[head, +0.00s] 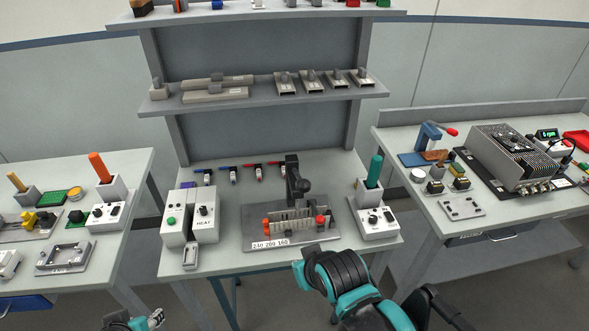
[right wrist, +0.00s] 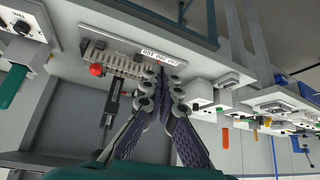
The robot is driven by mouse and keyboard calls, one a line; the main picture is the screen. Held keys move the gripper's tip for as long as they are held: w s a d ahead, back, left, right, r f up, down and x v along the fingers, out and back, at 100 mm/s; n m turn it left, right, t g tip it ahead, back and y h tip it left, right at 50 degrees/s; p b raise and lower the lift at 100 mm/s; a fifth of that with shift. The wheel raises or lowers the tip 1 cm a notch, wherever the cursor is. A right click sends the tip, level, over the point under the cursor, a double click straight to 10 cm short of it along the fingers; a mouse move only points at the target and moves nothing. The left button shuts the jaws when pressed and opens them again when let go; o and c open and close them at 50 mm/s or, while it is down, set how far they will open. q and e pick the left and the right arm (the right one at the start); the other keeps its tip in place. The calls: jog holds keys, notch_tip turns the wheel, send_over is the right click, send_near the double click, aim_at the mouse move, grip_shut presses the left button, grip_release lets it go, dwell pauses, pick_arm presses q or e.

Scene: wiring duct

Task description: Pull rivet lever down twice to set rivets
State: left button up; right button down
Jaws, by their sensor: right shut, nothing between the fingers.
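A black lever-like tool (head: 292,178) stands upright behind a grey fixture plate (head: 262,238) on the middle bench; I cannot tell for sure that it is the rivet lever. A row of upright pale slotted pieces (head: 292,222) with red knobs (head: 320,219) is on the plate, which bears a "240 200 160" label. My right gripper (right wrist: 164,94) is shut and empty, appearing over the plate's front edge near the label; in the head view its fingers are mostly hidden by its arm. My left gripper (head: 157,318) is at the bottom left, far from the fixture, its opening unclear.
A HEAT box (head: 204,215) stands left of the plate and a white box with a green handle (head: 374,172) stands right. A blue press with a red handle (head: 430,137) is on the right bench. Red and blue tools (head: 255,172) lie behind.

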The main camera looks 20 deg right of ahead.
dwell(0.4)
jog(key=c, duration=1.7)
grip_release()
jog(key=shift+r, duration=0.2)
jog(key=o, duration=0.6)
jog(key=w+r+m+g+p, duration=0.1)
jog(key=r+p, duration=0.2)
jog(key=w+d+r+p, duration=0.1)
jog(key=w+r+p, duration=0.1)
jog(key=r+p, duration=0.1)
jog(key=w+d+r+m+g+p, duration=0.1)
jog(key=w+r+p, duration=0.1)
jog(key=r, duration=0.2)
jog(key=shift+w+r+m+g+p, duration=0.1)
jog(key=shift+r+m+g+p, duration=0.1)
jog(key=shift+m+g+p, duration=0.15)
jog(key=shift+c, duration=0.2)
notch_tip(320, 180, up, 8)
jog(key=m+g+p, duration=0.4)
jog(key=p, duration=0.7)
send_over(304, 181)
jog(key=shift+a+f, duration=0.15)
jog(key=shift+w+f+m+g, duration=0.1)
jog(key=shift+m+g, duration=0.15)
jog(key=shift+d+f, duration=0.2)
jog(key=shift+f, duration=0.1)
notch_tip(304, 181, down, 7)
jog(key=shift+f, duration=0.1)
